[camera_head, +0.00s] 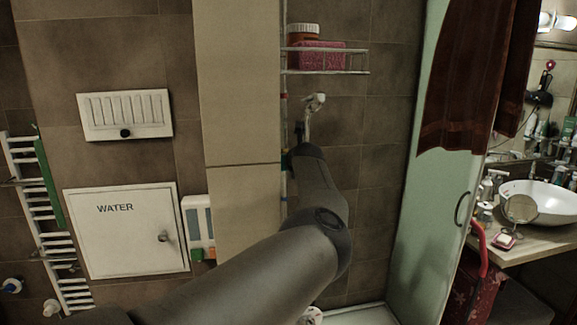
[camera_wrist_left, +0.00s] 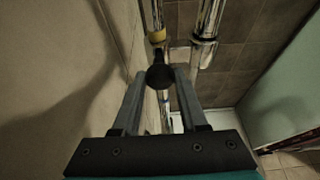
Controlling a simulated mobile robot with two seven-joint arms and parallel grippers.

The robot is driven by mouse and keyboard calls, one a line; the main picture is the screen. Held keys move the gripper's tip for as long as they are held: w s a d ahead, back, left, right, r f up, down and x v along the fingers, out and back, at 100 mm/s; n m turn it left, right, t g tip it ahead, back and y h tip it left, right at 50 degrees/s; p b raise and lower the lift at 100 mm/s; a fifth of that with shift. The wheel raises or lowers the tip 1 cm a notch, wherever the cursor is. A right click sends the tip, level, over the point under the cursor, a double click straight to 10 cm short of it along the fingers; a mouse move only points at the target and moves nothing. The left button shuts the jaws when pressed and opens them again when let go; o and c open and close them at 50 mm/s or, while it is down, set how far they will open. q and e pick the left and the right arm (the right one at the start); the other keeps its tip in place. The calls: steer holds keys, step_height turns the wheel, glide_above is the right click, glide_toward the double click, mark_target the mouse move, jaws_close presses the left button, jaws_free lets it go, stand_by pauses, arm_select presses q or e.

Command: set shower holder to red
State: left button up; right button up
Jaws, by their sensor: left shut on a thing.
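The shower rail (camera_head: 284,125) runs upright along the tiled wall's edge, with a red mark (camera_head: 284,97) high on it. A chrome shower head (camera_head: 315,101) shows above my arm, tilted on its handle. In the left wrist view, my left gripper (camera_wrist_left: 161,76) is shut on the round black knob of the shower holder (camera_wrist_left: 160,77), beside the chrome pipes. A yellow band (camera_wrist_left: 157,36) circles the rail close to the knob. In the head view my left arm hides the gripper and most of the holder. My right gripper is in neither view.
A wire shelf (camera_head: 325,72) with a pink item is above the shower head. A beige wall (camera_head: 238,90) stands close left of the rail. A pale green glass panel (camera_head: 425,190) stands to the right. A white WATER hatch (camera_head: 125,245) is at left.

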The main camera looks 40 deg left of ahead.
arm_select(q)
jaws_close()
stand_by(0.8)
